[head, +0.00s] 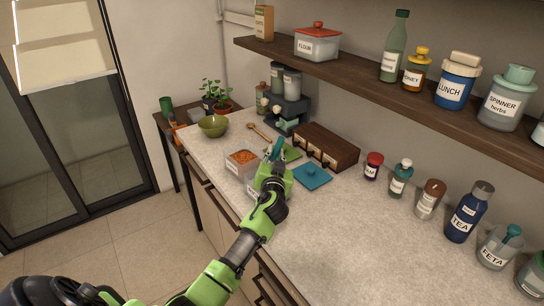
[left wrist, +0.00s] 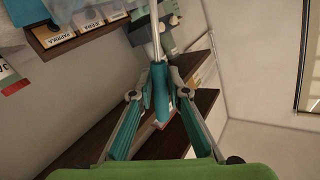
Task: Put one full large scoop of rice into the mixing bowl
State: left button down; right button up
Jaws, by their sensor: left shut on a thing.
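My left gripper (head: 275,163) is above the counter, beside the food containers. It is shut on a teal handle (left wrist: 160,92), which looks like that of a scoop; its teal end (head: 278,146) shows in the head view. In the left wrist view a thin grey shaft runs on from the handle toward the top edge; the scoop's head and any load are not clear. A green bowl (head: 213,127), likely the mixing bowl, stands at the counter's far left. A second labelled container (head: 251,187) is partly hidden by my arm; its contents cannot be seen. My right gripper is not in view.
A clear container (head: 241,163) with orange contents stands at the counter's front edge. A wooden spoon (head: 260,132) lies behind. A teal lid (head: 312,177) and a wooden spice box (head: 326,148) are right of my gripper. Jars line the wall and shelf (head: 330,67). The front-right counter is clear.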

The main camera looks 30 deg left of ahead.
pick_arm(q)
jog(key=shift+w+d+f, duration=0.1)
jog(key=shift+f, duration=0.15)
jog(key=shift+a+n+b, duration=0.2)
jog(key=shift+n+b, duration=0.1)
jog(key=shift+b, duration=0.2)
jog(key=s+a+n+b, duration=0.1)
jog(key=s+a+b, duration=0.1)
jog(key=shift+s+a+n+t, duration=0.3)
jog(key=shift+s+n, duration=0.1)
notch_tip(320, 180, up, 13)
jog(key=s+a+n+p, duration=0.1)
jog(key=p, duration=0.8)
jog(key=shift+s+a+p, duration=0.35)
jog(key=shift+s+a, duration=0.05)
jog(key=shift+r, duration=0.1)
